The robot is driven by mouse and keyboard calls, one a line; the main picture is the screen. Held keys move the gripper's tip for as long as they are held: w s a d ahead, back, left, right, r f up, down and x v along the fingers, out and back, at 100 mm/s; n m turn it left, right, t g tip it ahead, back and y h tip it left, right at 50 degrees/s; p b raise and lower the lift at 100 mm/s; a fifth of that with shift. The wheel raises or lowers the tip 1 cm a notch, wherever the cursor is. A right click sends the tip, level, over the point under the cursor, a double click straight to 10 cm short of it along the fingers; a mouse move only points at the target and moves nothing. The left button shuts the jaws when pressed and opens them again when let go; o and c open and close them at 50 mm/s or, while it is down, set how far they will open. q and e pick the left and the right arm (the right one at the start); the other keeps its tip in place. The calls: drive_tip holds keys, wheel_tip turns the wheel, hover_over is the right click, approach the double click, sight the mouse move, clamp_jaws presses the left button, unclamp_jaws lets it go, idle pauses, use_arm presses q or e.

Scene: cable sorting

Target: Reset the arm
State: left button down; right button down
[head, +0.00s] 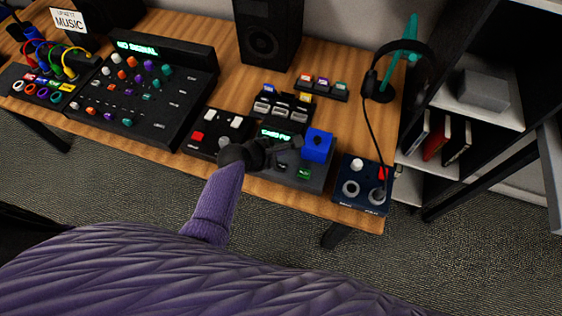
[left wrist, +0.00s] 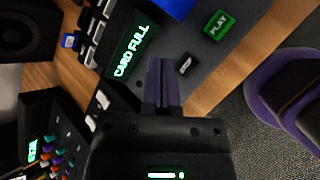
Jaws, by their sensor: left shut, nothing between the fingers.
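My left arm in its purple sleeve reaches over the table in the head view. My left gripper (head: 292,143) is shut and empty, over the black device (head: 318,180) with a green-lit screen. In the left wrist view its closed fingers (left wrist: 162,75) point across that device, beside the "CARD FULL" screen (left wrist: 132,50). A green PLAY button (left wrist: 218,24) and a black button (left wrist: 184,65) lie beyond the fingertips. I cannot tell whether the fingers touch the device. My right gripper is not in view.
A blue block (head: 317,146) stands at the device's back right. A headphone stand (head: 378,88), a navy box with jacks (head: 361,186) and a speaker (head: 267,38) are near. A mixer (head: 150,95) and plugged cables (head: 68,62) are at left. Bare wood (head: 205,40) shows behind the mixer.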

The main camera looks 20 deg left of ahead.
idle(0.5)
